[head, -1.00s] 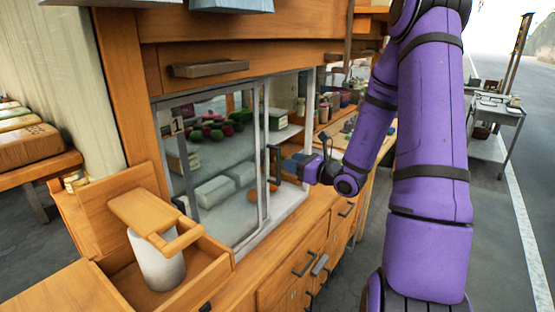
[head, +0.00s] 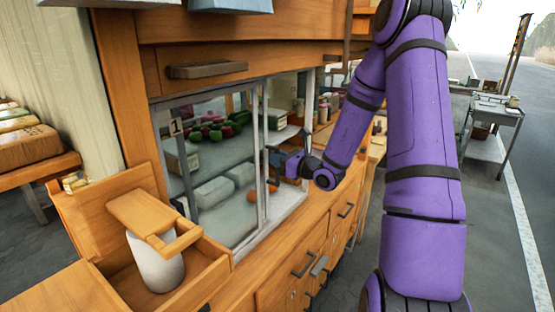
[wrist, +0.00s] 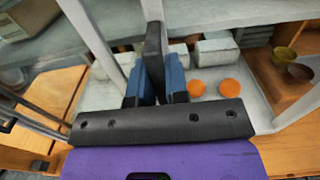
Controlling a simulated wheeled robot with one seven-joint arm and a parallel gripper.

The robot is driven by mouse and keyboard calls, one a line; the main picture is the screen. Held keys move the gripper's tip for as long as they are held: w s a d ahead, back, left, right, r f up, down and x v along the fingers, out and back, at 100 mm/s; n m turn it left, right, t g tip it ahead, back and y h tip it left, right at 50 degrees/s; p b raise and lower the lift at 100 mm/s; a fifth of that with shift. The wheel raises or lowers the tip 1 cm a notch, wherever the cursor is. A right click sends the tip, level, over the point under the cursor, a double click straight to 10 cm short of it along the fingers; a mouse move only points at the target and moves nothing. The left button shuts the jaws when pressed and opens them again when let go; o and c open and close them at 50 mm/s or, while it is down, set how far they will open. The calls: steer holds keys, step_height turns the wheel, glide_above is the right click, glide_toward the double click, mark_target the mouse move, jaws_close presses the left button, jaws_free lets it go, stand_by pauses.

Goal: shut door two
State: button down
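The glass-fronted cabinet has a left pane (head: 215,180) with a "1" label at its upper left. Upright metal frames (head: 262,150) stand near the middle of the front. A dark upright handle (head: 269,165) is at these frames. To their right the front looks open up to the white end post (head: 309,105). My gripper (head: 280,166) is at the handle. In the wrist view its two blue fingers (wrist: 155,80) lie on either side of the black handle bar (wrist: 154,38), close against it, and look shut on it. The door's own edges are hard to tell.
Oranges (wrist: 212,88) and white boxes (wrist: 215,55) lie inside the cabinet behind the opening. Bowls (wrist: 298,72) stand to the right. An open wooden box with a white cylinder (head: 155,262) stands at the front left. Drawers (head: 305,262) lie below the counter.

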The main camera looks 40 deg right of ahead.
steer(key=w+d, duration=0.3)
steer(key=d, duration=0.6)
steer(key=w+d, duration=0.3)
steer(key=d, duration=0.6)
steer(key=shift+w+d, duration=0.15)
steer(key=shift+w, duration=0.15)
steer(key=c, duration=1.1)
jaws_free()
steer(key=v, duration=1)
steer(key=shift+s+d, duration=0.15)
steer(key=shift+s, duration=0.25)
steer(key=shift+c, duration=0.5)
